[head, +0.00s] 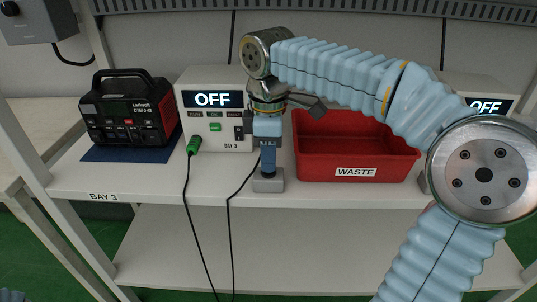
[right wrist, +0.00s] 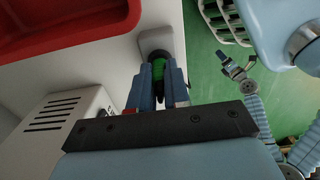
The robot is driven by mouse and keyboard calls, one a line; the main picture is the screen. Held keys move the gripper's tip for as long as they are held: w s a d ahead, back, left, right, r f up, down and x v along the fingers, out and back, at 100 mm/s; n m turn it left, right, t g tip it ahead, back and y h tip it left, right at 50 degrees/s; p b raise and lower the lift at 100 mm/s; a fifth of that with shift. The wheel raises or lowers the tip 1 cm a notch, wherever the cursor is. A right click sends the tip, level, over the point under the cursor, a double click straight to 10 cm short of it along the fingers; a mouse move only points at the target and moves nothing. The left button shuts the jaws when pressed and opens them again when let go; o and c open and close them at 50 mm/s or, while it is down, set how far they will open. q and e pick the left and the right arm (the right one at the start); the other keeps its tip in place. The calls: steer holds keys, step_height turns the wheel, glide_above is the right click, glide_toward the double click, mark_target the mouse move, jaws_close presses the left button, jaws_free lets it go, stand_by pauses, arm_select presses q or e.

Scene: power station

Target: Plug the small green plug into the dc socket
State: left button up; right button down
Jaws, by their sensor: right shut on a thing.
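The small green plug (right wrist: 158,68) is between the fingers of my right gripper (right wrist: 160,85), which is shut on it above a grey holder block (head: 268,185) at the shelf's front edge. In the head view the fingers hide the plug. The white power unit (head: 213,145) shows OFF. Its face has a small green socket (head: 215,127) and a black fitting (head: 239,132); I cannot read which is the dc one. A larger green plug (head: 194,145) with a black cable sits at the unit's lower left. My left gripper (right wrist: 237,69) is far off over the floor; its opening is unclear.
A red waste bin (head: 355,172) stands right of my right gripper. A black and red power pack (head: 128,110) stands on a blue mat (head: 90,155) at the left. A second unit showing OFF (head: 490,105) is partly behind my arm. Two cables hang over the shelf edge.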

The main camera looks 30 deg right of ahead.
steer(key=shift+f, duration=0.2)
stand_by(0.7)
steer(key=c, duration=1)
jaws_free()
step_height(320, 180, up, 14)
steer(key=p, duration=0.3)
steer(key=shift+f, duration=0.1)
